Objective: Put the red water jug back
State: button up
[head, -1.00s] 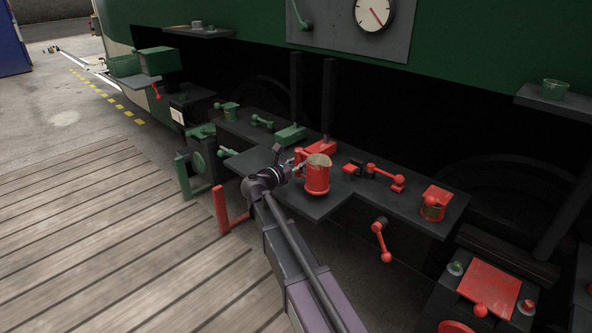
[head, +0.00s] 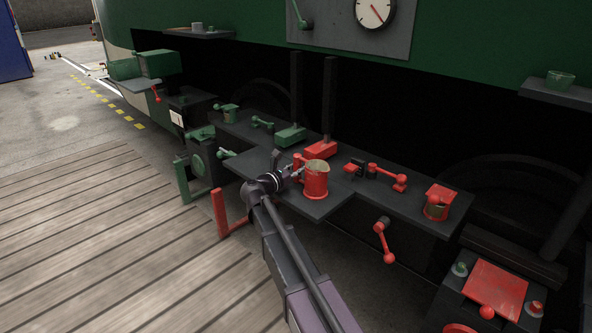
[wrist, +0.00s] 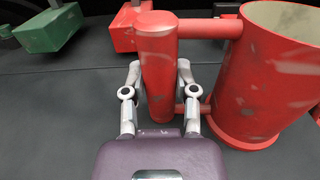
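The red water jug (head: 316,181) stands upright on the dark shelf (head: 308,207), its base seemingly on the surface. It is worn, with an open top and a handle on its left side. In the wrist view the jug (wrist: 262,80) fills the right, and its upright handle (wrist: 157,70) stands between my fingers. My gripper (wrist: 160,72) has one finger on each side of this handle, close against it, and appears shut on it. In the head view my gripper (head: 298,173) reaches the handle from the left.
A red block with a dark post (head: 321,150) stands just behind the jug, with a green block (head: 291,134) to its left. A red lever (head: 388,177) and a red container (head: 438,202) lie to the right. A red bracket (head: 222,212) stands at the shelf's left.

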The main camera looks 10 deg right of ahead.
jog(key=o, duration=0.4)
jog(key=shift+f, duration=0.2)
jog(key=v, duration=1.4)
jog(key=shift+w, duration=0.15)
dwell(0.4)
